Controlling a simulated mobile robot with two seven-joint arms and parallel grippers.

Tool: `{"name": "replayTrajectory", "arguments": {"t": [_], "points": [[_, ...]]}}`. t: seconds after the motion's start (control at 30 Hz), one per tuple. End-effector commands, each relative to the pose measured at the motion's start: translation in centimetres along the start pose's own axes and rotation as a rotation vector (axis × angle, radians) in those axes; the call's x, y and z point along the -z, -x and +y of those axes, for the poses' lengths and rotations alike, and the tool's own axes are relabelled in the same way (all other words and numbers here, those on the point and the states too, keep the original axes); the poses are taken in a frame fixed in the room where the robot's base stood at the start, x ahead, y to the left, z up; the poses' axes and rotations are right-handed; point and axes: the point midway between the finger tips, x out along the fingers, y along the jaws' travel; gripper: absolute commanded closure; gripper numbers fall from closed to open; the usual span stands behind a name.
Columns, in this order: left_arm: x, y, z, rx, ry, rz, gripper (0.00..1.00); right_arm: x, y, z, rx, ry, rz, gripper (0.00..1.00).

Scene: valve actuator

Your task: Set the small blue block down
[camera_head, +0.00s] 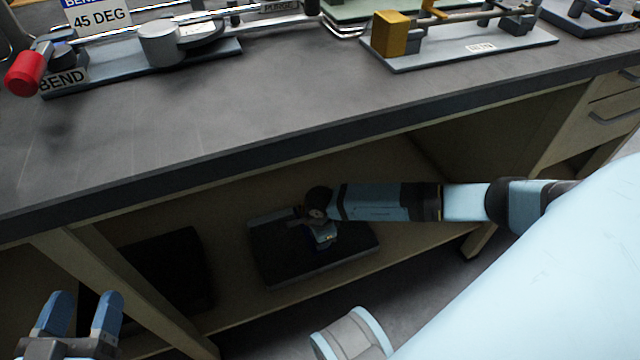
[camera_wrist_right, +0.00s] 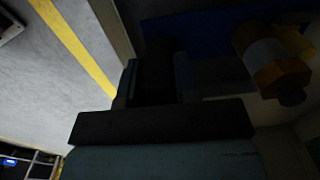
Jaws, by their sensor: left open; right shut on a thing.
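My right gripper (camera_head: 321,236) reaches under the bench and points down over a dark tray (camera_head: 275,262) on the lower shelf. It is shut on a small dark blue thing, which I take to be the small blue block; its outline is hard to tell from the blue fingers. I cannot tell whether the block touches the tray. The right wrist view is dark: the gripper's fingers (camera_wrist_right: 155,82) point up the picture, with a dark blue surface (camera_wrist_right: 215,28) beyond them. My left gripper (camera_head: 82,312) is open and empty at the lower left.
A brass and grey fitting (camera_wrist_right: 275,68) lies right of the fingers in the right wrist view. The bench top (camera_head: 240,95) overhangs the shelf. A wooden post (camera_head: 115,285) stands left of the tray, by a dark bin (camera_head: 180,270). A red-capped bending fixture (camera_head: 60,75) stands on the bench.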

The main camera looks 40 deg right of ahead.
Motion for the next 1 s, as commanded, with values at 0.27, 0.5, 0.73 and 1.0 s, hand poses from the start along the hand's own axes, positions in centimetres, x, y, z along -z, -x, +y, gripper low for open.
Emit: {"name": "replayTrajectory", "arguments": {"t": [0.27,0.5,0.73,1.0], "points": [[0.2,-0.2,-0.4,0.003,-0.049,0.029,0.41,-0.1,-1.5,-0.1,0.003,-0.001,-0.002,1.0],[-0.7,-0.2,-0.4,0.008,-0.071,0.039,0.41,-0.1,-3.6,0.0,0.001,-0.001,-0.002,1.0],[0.3,-0.7,-1.3,0.01,-0.176,0.098,0.41,-0.1,-5.9,-0.1,0.002,-0.001,-0.002,1.0],[0.9,-0.5,-1.3,0.007,-0.182,0.105,0.41,-0.1,-5.9,-0.1,0.002,-0.001,-0.001,1.0]]}}
